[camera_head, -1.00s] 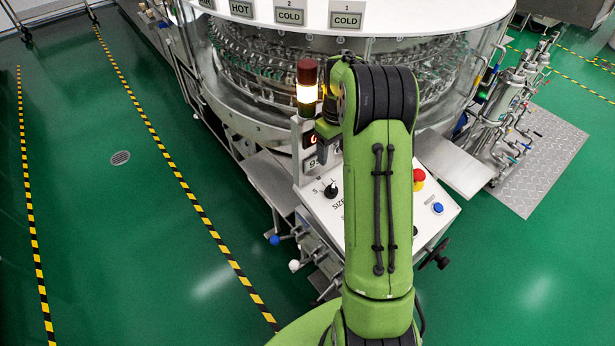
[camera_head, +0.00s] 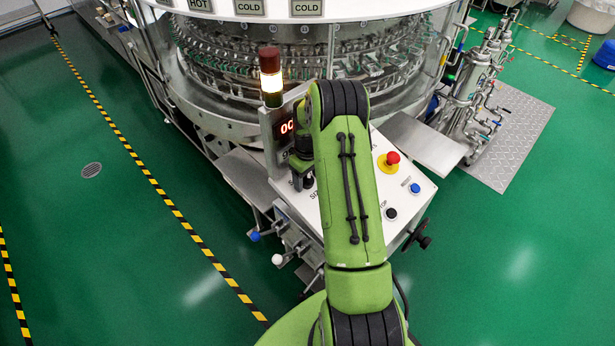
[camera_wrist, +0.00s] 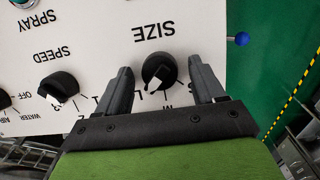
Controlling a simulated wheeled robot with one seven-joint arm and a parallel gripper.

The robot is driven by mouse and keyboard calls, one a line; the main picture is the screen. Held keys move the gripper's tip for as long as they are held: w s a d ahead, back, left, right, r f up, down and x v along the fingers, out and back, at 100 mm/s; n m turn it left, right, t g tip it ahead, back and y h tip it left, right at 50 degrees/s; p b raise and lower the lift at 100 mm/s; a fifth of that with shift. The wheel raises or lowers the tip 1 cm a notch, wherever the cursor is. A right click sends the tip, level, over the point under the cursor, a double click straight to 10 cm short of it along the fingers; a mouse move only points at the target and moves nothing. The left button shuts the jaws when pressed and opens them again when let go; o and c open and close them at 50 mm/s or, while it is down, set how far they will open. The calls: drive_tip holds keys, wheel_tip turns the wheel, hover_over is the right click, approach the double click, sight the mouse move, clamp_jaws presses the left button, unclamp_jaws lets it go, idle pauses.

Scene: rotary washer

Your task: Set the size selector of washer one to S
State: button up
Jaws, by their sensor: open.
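The size selector (camera_wrist: 159,71) is a round black knob with a white pointer, below the upside-down word SIZE in the wrist view. Its pointer aims down and slightly left, on the side between the L and M marks; I cannot tell the exact setting. My gripper (camera_wrist: 160,65) is open, one finger on each side of the knob, with small gaps visible. In the head view my gripper (camera_head: 302,178) is over the left part of the washer's white control panel (camera_head: 372,222), largely hiding the knob.
The speed knob (camera_wrist: 59,88) is left of my gripper in the wrist view. A red emergency button (camera_head: 392,158), a blue reset button (camera_head: 415,188) and a black button (camera_head: 391,213) are on the panel's right. A signal tower (camera_head: 270,75) and a red display (camera_head: 287,127) stand close behind my gripper.

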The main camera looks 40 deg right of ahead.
drive_tip(key=c, duration=1)
drive_tip(key=shift+c, duration=0.2)
drive_tip(key=shift+n, duration=0.4)
drive_tip(key=n+h+b, duration=0.1)
drive_tip(key=n+b, duration=0.1)
drive_tip(key=shift+a+n, duration=0.1)
drive_tip(key=shift+n, duration=0.3)
drive_tip(key=n+t+h+b, duration=0.1)
drive_tip(key=n+b, duration=0.1)
drive_tip(key=n, duration=0.2)
drive_tip(key=shift+a+n, duration=0.1)
drive_tip(key=shift+n, duration=0.2)
drive_tip(key=n+t+b, duration=0.1)
drive_tip(key=n+b, duration=0.1)
drive_tip(key=n, duration=0.3)
drive_tip(key=shift+s+f+h, duration=0.1)
drive_tip(key=shift+s+h, duration=0.05)
drive_tip(key=shift+h, duration=0.15)
drive_tip(key=shift+s+n+t+b, duration=0.1)
drive_tip(key=shift+n+t+b, duration=0.35)
drive_tip(key=shift+n, duration=0.6)
drive_tip(key=shift+s+n+t+b, duration=0.15)
drive_tip(key=shift+n+b, duration=0.45)
drive_tip(key=shift+n, duration=0.45)
drive_tip(key=shift+w, duration=0.1)
